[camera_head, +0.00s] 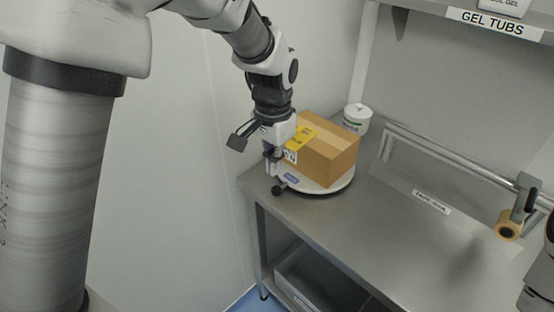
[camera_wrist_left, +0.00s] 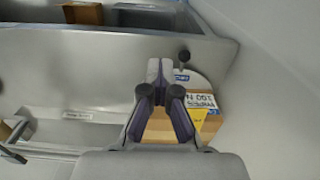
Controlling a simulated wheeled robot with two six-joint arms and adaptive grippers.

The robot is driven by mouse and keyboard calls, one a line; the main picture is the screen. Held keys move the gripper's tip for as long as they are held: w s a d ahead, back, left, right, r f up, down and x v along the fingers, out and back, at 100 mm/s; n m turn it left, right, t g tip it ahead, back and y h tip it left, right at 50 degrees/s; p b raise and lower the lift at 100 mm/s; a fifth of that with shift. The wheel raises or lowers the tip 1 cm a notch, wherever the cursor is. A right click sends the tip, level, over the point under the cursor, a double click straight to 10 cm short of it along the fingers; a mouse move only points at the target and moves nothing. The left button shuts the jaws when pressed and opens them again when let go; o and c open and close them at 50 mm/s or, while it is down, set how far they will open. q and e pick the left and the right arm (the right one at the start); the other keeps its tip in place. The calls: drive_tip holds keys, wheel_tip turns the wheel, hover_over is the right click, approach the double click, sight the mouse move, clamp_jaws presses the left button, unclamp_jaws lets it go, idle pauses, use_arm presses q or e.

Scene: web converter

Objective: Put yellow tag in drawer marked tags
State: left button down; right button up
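A yellow tag (camera_head: 302,136) lies against the top and side of a cardboard box (camera_head: 338,153) on a round white turntable. Yellow also shows in the left wrist view (camera_wrist_left: 199,116), beside a white label with dark writing. My left gripper (camera_head: 271,157) points down beside the box's left side, close to the tag; contact cannot be told. In the left wrist view its dark fingers (camera_wrist_left: 159,72) come together at the tips, with nothing seen between them. No drawer marked tags can be made out.
The turntable (camera_head: 322,189) stands at the steel table's (camera_head: 380,235) far left corner. A white tub (camera_head: 356,118) stands behind the box. A rail with a tape roll (camera_head: 508,230) runs along the right. A bin (camera_head: 300,275) sits below. The table's middle is clear.

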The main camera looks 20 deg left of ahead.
use_arm(q)
drive_tip(key=shift+c, duration=1.9)
unclamp_jaws()
drive_tip(key=shift+r, duration=0.1)
